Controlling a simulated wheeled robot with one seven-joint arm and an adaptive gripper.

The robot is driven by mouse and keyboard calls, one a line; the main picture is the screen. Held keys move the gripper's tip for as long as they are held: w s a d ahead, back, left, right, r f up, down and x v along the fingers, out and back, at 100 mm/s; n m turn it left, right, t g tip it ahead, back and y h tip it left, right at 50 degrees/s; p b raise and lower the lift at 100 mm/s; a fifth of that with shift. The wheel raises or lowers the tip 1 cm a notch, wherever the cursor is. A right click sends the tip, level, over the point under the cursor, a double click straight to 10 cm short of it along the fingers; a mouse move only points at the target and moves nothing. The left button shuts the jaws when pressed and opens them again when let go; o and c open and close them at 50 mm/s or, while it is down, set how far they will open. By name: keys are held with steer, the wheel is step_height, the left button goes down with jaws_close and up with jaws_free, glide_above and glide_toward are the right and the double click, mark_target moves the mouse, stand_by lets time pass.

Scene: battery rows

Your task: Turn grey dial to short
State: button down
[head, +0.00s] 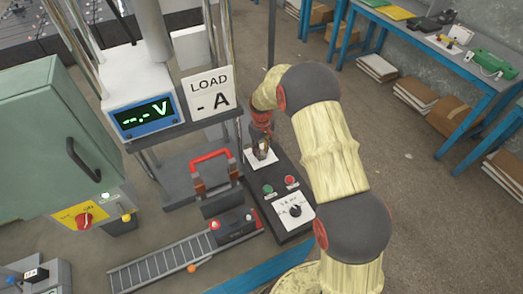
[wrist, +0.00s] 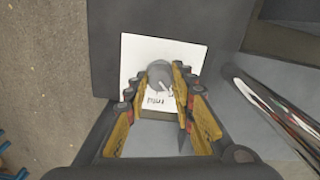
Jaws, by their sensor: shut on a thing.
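The grey dial (wrist: 159,70) is a round knob on a white label plate (wrist: 130,52), seen from above in the wrist view. My gripper (wrist: 165,88) has its yellow-sided fingers on either side of the dial and is shut on it. Lettering shows on the plate between the fingers, partly hidden and too small to read surely. In the head view my gripper (head: 263,148) points down over the same white plate (head: 251,162) at the far end of a dark control box (head: 270,185). There the fingers mostly hide the dial, and its setting cannot be told.
Nearer on the box are a green button (head: 268,189), a red button (head: 290,181) and a black dial (head: 296,211). A red-handled device (head: 212,175) stands to the left. A meter (head: 145,115) reads "--.-V" beside a "LOAD - A" sign (head: 209,94). A roller track (head: 165,262) lies in front.

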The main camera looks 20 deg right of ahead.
stand_by(0.4)
steer(key=c, duration=1.5)
jaws_free()
step_height(320, 180, up, 12)
